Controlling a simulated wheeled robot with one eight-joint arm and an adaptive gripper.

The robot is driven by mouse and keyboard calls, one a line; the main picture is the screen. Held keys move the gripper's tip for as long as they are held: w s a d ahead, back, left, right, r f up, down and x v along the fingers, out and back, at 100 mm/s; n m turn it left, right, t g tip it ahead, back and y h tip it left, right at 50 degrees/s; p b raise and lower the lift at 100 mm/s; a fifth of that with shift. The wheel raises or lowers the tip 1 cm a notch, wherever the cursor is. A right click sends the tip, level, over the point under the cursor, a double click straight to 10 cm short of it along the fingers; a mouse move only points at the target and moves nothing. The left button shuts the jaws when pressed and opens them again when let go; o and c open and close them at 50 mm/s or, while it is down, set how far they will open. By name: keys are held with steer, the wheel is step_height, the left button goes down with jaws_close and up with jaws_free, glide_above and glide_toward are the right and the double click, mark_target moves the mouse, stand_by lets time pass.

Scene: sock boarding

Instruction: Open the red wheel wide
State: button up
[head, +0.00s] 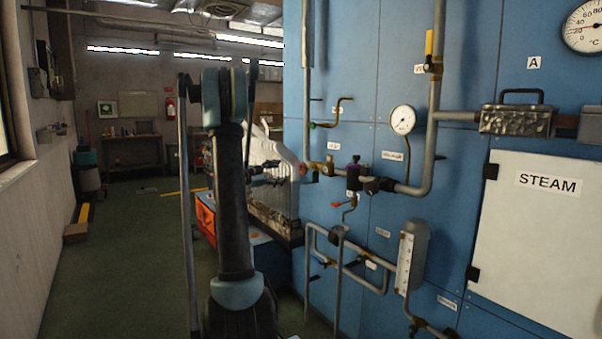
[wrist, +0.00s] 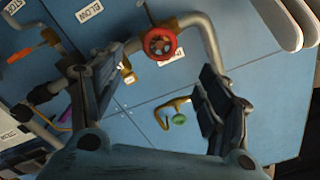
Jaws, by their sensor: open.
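The red wheel (wrist: 160,43) is a small round handwheel on a brass valve in a grey pipe. It shows in the upper middle of the wrist view. In the head view, the red wheel (head: 303,169) is a small red spot at the left edge of the blue panel. My gripper (wrist: 143,72) is open, with one dark finger at each side of the wrist view and nothing between them. The wheel lies beyond the fingertips, apart from them. In the head view, my gripper (head: 268,168) is small and dark, just left of the wheel.
A green knob (wrist: 179,119) on a bent brass pipe sits below the wheel in the wrist view. White leg-shaped boards (wrist: 285,22) stand at the upper right. A gauge (head: 403,119) and several pipes crowd the blue panel. Open floor (head: 110,250) lies left.

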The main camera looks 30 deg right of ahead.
mark_target(302, 169)
steer(key=d, duration=0.8)
steer(key=w+d, duration=0.1)
steer(key=d, duration=0.3)
steer(key=shift+d, duration=0.35)
steer(key=c, duration=1.1)
